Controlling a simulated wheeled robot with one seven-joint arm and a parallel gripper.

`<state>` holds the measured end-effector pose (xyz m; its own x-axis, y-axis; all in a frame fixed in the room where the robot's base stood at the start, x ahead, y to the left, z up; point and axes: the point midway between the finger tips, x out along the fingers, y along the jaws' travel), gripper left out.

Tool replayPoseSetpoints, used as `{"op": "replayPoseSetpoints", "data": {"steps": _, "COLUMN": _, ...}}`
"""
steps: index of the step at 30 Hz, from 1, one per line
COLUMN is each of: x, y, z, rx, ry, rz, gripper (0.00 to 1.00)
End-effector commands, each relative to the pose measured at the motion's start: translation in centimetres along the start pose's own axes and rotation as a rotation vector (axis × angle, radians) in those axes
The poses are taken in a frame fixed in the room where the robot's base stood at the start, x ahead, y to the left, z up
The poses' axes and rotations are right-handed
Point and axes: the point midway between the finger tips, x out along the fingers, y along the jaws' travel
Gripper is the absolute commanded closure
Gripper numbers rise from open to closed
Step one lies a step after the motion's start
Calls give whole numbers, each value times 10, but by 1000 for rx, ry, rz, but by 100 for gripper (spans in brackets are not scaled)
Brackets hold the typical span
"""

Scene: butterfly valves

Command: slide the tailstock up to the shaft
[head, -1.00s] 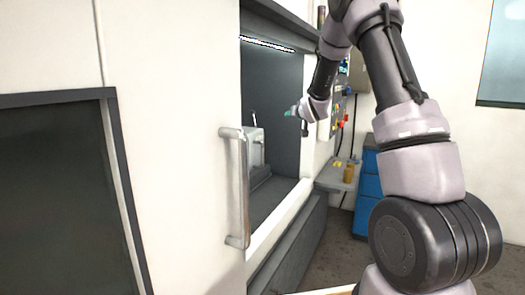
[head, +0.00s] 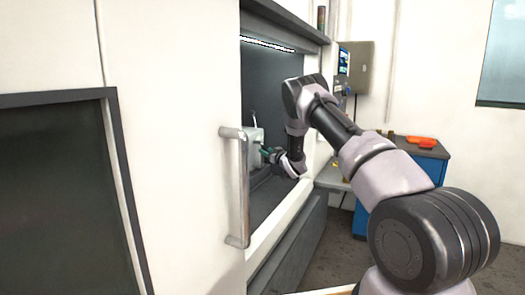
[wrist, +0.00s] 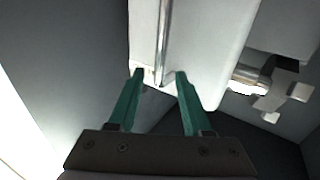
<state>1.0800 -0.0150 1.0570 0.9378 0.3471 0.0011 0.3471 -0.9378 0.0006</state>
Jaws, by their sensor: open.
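The tailstock (head: 258,135) is a light grey block inside the machine's opening, with a thin upright lever (head: 253,118) at its top. In the wrist view the tailstock (wrist: 205,45) fills the top middle, and the metal lever (wrist: 163,40) runs down its face. My gripper (wrist: 160,75) is open, its teal fingertips on either side of the lever's lower end; contact cannot be told. In the head view my gripper (head: 266,154) is at the tailstock's right side. A metal cylinder (wrist: 250,76) and a part with pale blocks (wrist: 276,91) lie to the right; I cannot identify the shaft.
The machine's door handle (head: 243,190) stands in front of the opening at left. The opening's pale sill (head: 282,222) runs below my forearm. A control panel (head: 354,68) and a blue cabinet (head: 430,166) with orange trays (head: 421,141) stand to the right.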

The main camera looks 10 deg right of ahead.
Motion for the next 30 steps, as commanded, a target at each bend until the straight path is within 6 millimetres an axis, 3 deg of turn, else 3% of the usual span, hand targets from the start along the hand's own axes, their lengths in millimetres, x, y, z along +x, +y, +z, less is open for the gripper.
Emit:
{"op": "replayPoseSetpoints", "data": {"steps": 3, "x": 22, "y": -1, "z": 1, "rx": -2, "ry": 0, "rz": -2, "gripper": 50}}
{"op": "replayPoseSetpoints", "data": {"steps": 9, "x": 42, "y": 0, "z": 0, "rx": 0, "ry": 0, "rz": 0, "gripper": 50}}
{"op": "replayPoseSetpoints", "data": {"steps": 20, "x": 46, "y": 0, "z": 0, "rx": 0, "ry": -1, "rz": 1, "gripper": 50}}
{"op": "replayPoseSetpoints", "data": {"steps": 24, "x": 46, "y": 0, "z": 0, "rx": 0, "ry": -1, "rz": 1, "gripper": 100}}
{"op": "replayPoseSetpoints", "data": {"steps": 30, "x": 46, "y": 0, "z": 0, "rx": 0, "ry": -1, "rz": 1, "gripper": 100}}
